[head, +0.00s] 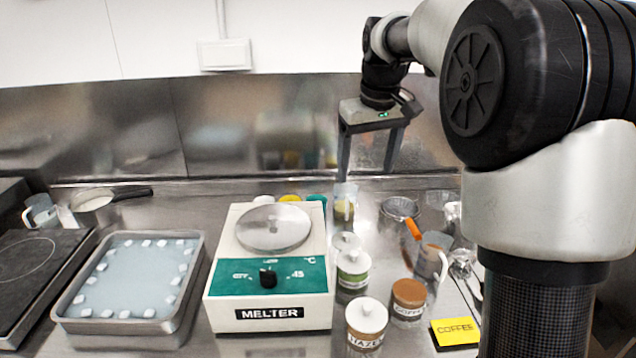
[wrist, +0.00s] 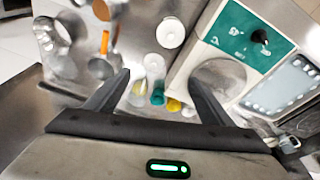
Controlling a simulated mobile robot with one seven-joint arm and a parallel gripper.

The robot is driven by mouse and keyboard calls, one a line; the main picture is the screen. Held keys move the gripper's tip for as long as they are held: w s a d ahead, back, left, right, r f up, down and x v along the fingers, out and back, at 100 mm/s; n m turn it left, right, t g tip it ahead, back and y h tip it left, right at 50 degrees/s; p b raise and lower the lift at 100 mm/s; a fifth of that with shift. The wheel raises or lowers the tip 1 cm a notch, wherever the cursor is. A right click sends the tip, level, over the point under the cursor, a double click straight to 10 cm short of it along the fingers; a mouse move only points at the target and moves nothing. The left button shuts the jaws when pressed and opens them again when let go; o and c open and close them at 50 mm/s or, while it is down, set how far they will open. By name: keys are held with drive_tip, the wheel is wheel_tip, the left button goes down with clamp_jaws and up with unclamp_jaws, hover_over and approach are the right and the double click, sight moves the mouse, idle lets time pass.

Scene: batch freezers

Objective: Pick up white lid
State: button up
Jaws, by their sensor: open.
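Several white round lids show on jars right of the melter in the head view. A paler round top (head: 345,242) stands just behind the green-labelled jar. In the wrist view a white lid (wrist: 170,33) lies above and beyond my fingertips; I cannot tell which lid the task means. My gripper (head: 367,172) is open and empty, pointing down above the back of the counter. It also shows in the wrist view (wrist: 159,80), apart from every lid.

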drive_tip(key=n+g+b, duration=0.1)
approach(347, 234)
wheel_tip(347, 234, down, 3)
drive_tip(key=shift+d+f+b, duration=0.15)
drive_tip(key=shift+b, duration=0.95)
drive_tip(key=shift+w+a+f, duration=0.1)
drive_tip(key=shift+w+f, duration=0.15)
drive_tip(key=shift+f, duration=0.75)
drive_tip(key=shift+w+a+f, duration=0.1)
drive_tip(key=shift+w+f, duration=0.1)
drive_tip(key=shift+f, duration=0.75)
drive_tip(key=shift+w+a+f, duration=0.1)
drive_tip(key=shift+w+f, duration=0.15)
drive_tip(key=shift+f, duration=0.75)
clamp_jaws()
